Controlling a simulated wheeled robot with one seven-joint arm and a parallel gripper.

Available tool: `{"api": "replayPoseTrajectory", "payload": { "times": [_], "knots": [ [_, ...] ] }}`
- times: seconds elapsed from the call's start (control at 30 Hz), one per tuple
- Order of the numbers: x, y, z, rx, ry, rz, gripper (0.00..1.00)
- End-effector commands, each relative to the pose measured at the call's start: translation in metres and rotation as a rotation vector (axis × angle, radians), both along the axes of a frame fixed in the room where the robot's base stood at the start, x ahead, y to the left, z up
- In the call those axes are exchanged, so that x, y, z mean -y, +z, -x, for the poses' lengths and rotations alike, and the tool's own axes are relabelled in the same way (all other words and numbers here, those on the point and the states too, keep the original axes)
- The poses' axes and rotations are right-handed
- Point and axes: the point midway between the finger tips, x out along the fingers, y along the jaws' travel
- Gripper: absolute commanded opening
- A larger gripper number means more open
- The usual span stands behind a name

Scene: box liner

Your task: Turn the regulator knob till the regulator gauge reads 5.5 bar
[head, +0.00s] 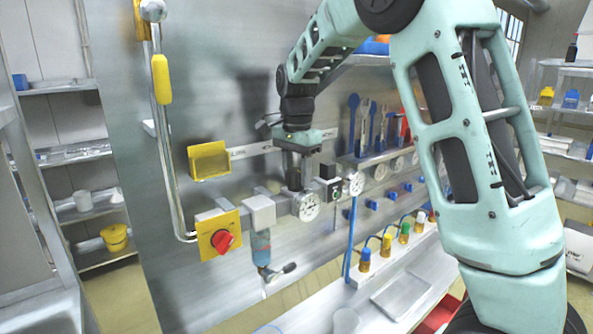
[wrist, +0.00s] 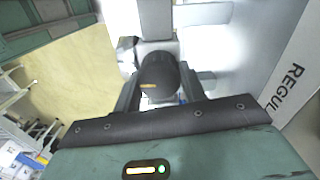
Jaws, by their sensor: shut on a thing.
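My gripper (head: 296,178) reaches down onto the regulator from above, in front of the metal panel. In the wrist view the black regulator knob (wrist: 158,76), with a small orange mark, sits between the two dark fingers, and my gripper (wrist: 159,88) is shut on it. In the head view the fingers largely hide the knob. The regulator gauge (head: 308,206), a round white dial, sits just below my gripper and faces outward. Its needle and numbers are too small to read. The gauge face does not show in the wrist view.
Left of the regulator are a yellow plate with a red rotary handle (head: 222,241), a grey block (head: 261,211) and a yellow holder (head: 208,160). A second white gauge (head: 354,183) is close on the right. Coloured fittings (head: 387,243) stand on the lower ledge.

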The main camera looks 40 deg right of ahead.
Motion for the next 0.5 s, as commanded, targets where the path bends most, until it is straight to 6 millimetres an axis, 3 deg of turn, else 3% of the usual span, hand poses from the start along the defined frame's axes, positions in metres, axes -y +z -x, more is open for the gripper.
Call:
{"api": "replayPoseTrajectory", "payload": {
  "times": [0.5],
  "knots": [
    [0.0005,0.0017,-0.0007,0.004,-0.065,0.001,0.18]
  ]
}}
